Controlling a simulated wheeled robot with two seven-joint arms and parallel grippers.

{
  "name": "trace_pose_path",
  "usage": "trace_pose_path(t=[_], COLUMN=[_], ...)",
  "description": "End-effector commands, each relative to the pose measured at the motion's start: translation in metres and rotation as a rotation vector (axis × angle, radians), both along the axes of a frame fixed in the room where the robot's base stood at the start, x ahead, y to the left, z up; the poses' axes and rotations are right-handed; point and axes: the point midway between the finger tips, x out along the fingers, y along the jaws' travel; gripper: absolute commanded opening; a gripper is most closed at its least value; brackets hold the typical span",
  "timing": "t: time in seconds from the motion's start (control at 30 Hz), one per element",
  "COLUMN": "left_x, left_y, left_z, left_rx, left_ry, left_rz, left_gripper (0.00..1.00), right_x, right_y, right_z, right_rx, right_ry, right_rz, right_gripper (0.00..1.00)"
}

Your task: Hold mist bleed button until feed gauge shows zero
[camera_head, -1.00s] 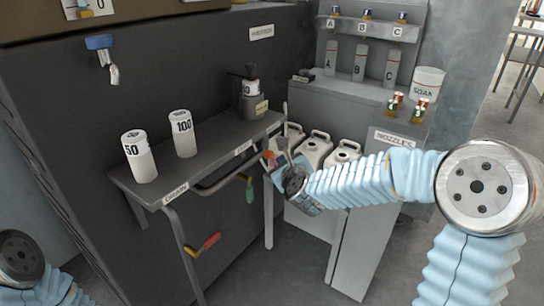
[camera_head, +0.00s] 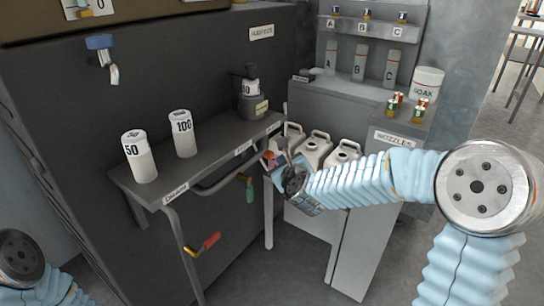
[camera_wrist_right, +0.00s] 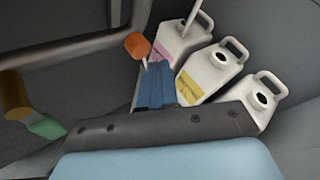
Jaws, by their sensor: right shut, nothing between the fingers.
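My right gripper (camera_head: 276,166) is shut and empty beside the right end of the grey drain shelf. Its blue fingers (camera_wrist_right: 155,85) show in the right wrist view. An orange-red knob (camera_wrist_right: 137,46) on a thin pale stem stands just beyond the fingertips. The knob also shows in the head view (camera_head: 268,155); I cannot tell whether the fingers touch it or whether it is the mist bleed button. I cannot make out a feed gauge in either view. My left arm enters at the lower left, but its gripper is out of view.
White jugs (camera_head: 314,149) stand behind my right gripper. The drain shelf (camera_head: 215,160) carries two white bottles (camera_head: 139,156) (camera_head: 183,134) and a dark dispenser (camera_head: 250,98). Red (camera_head: 211,241) and green (camera_head: 249,193) handles hang below it. A nozzle cabinet (camera_head: 395,137) stands to the right.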

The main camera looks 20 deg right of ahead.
Motion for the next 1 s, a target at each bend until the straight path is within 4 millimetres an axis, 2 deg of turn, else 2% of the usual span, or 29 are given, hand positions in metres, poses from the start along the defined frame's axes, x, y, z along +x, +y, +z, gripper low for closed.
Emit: trace_pose_path(t=[1.0], left_x=[0.0000], left_y=[0.0000], left_z=[-0.0051], left_rx=[0.000], left_ry=[0.000], left_rz=[0.000], left_gripper=[0.00], right_x=[0.0091], right_y=[0.0070], right_z=[0.0004], right_rx=[0.000], right_ry=[-0.001], right_rz=[0.000], right_gripper=[0.00])
